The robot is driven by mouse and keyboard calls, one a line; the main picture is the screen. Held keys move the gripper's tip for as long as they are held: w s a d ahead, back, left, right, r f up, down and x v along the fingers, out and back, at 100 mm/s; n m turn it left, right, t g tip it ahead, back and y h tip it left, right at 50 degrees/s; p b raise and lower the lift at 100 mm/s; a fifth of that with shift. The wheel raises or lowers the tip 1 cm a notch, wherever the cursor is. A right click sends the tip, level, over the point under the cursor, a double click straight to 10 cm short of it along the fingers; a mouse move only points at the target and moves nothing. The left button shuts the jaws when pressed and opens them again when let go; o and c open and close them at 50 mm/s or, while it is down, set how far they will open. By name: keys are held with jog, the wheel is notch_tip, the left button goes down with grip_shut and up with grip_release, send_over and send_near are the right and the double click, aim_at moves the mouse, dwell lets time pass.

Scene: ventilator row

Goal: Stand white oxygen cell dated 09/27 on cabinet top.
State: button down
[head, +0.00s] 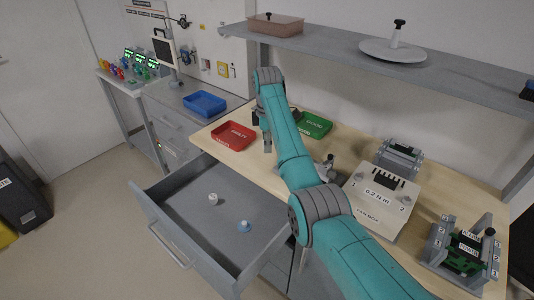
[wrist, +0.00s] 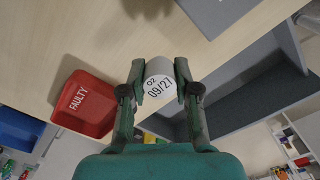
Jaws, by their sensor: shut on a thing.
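My gripper (wrist: 160,92) is shut on a white oxygen cell (wrist: 159,72) whose round face reads "O2 09/27" in the wrist view. In the head view my gripper (head: 267,143) points down over the wooden bench, just right of the red tray; the held cell is too small to make out there. The grey cabinet top (head: 172,96) is at the left, beyond the bench, with a blue tray (head: 204,104) on it.
A red "FAULTY" tray (wrist: 88,104) and a green tray (head: 314,124) are on the bench. A shelf (head: 330,45) overhangs the bench.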

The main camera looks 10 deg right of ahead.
aim_at(267, 161)
jog(key=shift+f, duration=2.25)
jog(key=shift+f, duration=0.1)
jog(key=c, duration=0.8)
grip_release()
jog(key=shift+c, duration=0.2)
